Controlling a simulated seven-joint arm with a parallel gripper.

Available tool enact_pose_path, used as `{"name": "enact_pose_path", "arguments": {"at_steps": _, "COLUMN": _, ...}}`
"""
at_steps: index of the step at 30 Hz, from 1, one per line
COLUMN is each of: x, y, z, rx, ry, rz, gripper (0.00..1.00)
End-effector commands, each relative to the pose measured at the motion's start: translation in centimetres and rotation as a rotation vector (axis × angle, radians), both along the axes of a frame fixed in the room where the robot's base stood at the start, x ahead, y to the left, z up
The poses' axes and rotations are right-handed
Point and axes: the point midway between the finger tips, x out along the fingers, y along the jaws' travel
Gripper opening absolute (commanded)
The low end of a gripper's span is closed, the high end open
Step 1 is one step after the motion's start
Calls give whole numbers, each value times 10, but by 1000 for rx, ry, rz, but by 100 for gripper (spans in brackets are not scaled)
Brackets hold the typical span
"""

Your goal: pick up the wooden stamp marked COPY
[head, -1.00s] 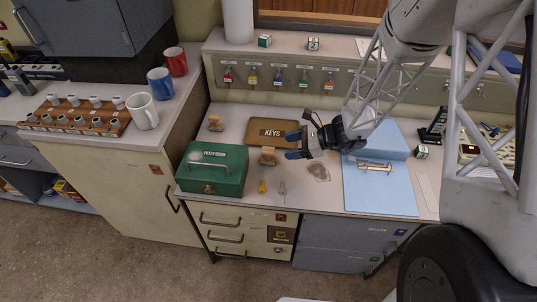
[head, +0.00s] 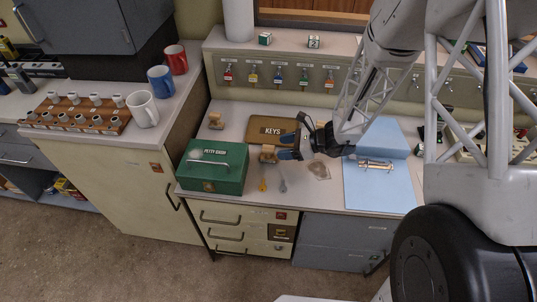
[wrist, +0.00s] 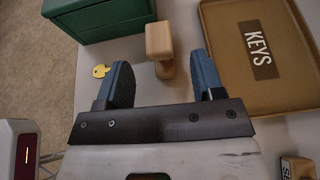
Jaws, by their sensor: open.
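A wooden stamp (head: 267,154) stands on the counter between the green cash box and the KEYS tray; its marking is not readable. It also shows in the wrist view (wrist: 160,42), just beyond the fingertips and roughly centred between them. My gripper (head: 287,147) is open and empty, with one blue finger on each side in the wrist view (wrist: 160,72). A second wooden stamp (head: 215,121) stands farther back, left of the tray. A wooden block with a dark lettered face (wrist: 297,168) is partly cut off at the wrist view's lower right. I cannot tell which is marked COPY.
The green cash box (head: 213,166) stands close left of the near stamp. The brown KEYS tray (head: 258,129) lies flat behind it. A yellow key (head: 262,184) and a grey key (head: 283,184) lie in front. A blue folder (head: 380,195) lies to the right.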

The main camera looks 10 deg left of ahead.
Motion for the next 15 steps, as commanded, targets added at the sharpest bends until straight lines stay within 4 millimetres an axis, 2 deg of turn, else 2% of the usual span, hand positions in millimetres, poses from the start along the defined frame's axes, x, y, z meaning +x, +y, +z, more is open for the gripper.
{"name": "enact_pose_path", "arguments": {"at_steps": 4, "x": 0, "y": 6, "z": -3, "rx": -1, "ry": -1, "rz": 1, "gripper": 62}}
{"name": "enact_pose_path", "arguments": {"at_steps": 15, "x": 0, "y": 7, "z": -3, "rx": 0, "ry": -1, "rz": 0, "gripper": 62}}
